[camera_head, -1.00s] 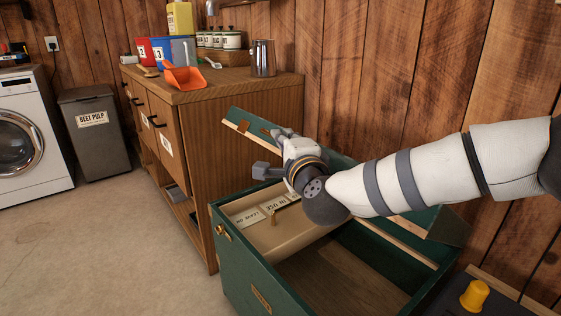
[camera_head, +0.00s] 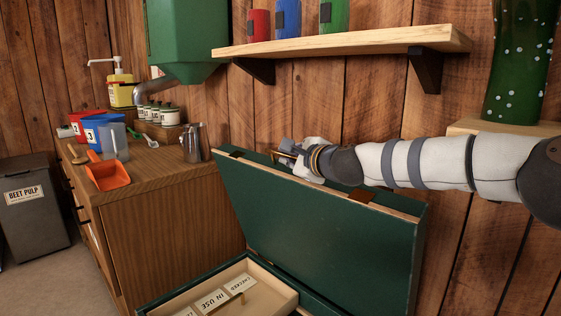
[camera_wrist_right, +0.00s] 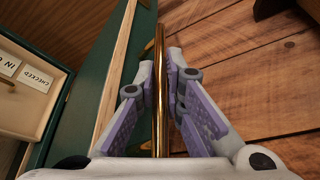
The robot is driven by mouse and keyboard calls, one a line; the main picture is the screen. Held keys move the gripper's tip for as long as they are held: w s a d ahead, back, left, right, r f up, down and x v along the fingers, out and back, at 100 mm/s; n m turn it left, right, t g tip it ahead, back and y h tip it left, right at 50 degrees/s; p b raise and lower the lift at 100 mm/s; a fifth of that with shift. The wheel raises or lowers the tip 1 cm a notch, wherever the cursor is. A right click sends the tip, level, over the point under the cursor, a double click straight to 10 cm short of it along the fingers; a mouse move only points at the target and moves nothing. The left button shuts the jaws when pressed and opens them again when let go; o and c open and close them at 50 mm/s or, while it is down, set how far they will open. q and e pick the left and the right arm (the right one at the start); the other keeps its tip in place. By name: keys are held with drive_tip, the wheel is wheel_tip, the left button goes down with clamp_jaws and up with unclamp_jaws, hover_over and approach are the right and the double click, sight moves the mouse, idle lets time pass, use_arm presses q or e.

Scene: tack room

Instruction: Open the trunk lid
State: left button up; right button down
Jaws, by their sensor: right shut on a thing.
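The green trunk lid (camera_head: 320,225) stands steeply raised, near upright, with its green inner face toward me and a pale wooden edge along its top. Its side also shows in the wrist view. The trunk body (camera_head: 152,307) is mostly below the picture. Its cream tray (camera_head: 262,272) with white label cards shows inside. My right gripper (camera_head: 291,157) is at the lid's top edge. In the right wrist view the right gripper (camera_wrist_right: 160,62) is shut on a brass bar (camera_wrist_right: 158,100) running beside the lid edge. My left gripper is out of view.
A wooden plank wall (camera_head: 375,120) rises close behind the lid. A wooden shelf (camera_head: 350,42) with coloured containers hangs above my right gripper. A wooden cabinet (camera_head: 165,230) holding tubs, an orange scoop (camera_head: 107,175) and a metal jug (camera_head: 195,143) stands left of the trunk.

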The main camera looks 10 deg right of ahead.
drive_tip(key=shift+w+d+r, duration=0.25)
drive_tip(key=shift+d, duration=0.1)
drive_tip(key=c, duration=1.7)
unclamp_jaws()
drive_tip(key=shift+f, duration=0.1)
wheel_tip(320, 180, up, 10)
drive_tip(key=shift+r, duration=0.1)
